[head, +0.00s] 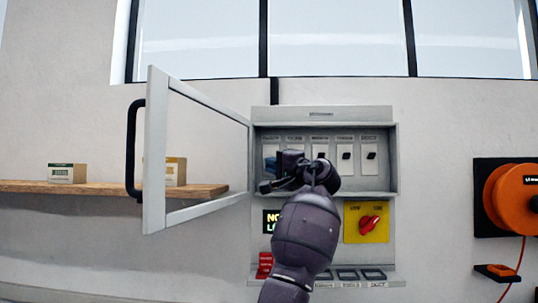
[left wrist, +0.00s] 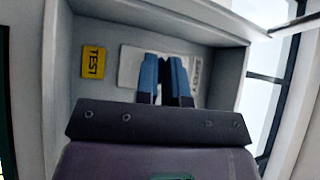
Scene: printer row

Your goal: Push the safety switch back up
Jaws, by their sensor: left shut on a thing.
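An open grey wall box (head: 323,112) holds a row of white switch plates with black levers under labels, such as the rightmost switch (head: 370,156). My left gripper (head: 270,166) reaches into the box at the leftmost switch and covers most of it. In the left wrist view its blue fingers (left wrist: 165,78) are close together in front of a white switch plate (left wrist: 129,66). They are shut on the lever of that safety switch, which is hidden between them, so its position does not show. My right gripper is not in view.
The box's framed glass door (head: 155,150) stands open to the left, with a black handle (head: 132,150). A yellow TEST label (left wrist: 93,62) is beside the plate. Below are a red knob (head: 369,224) and push buttons. A wooden shelf (head: 100,187) holds small boxes; an orange reel (head: 512,200) hangs right.

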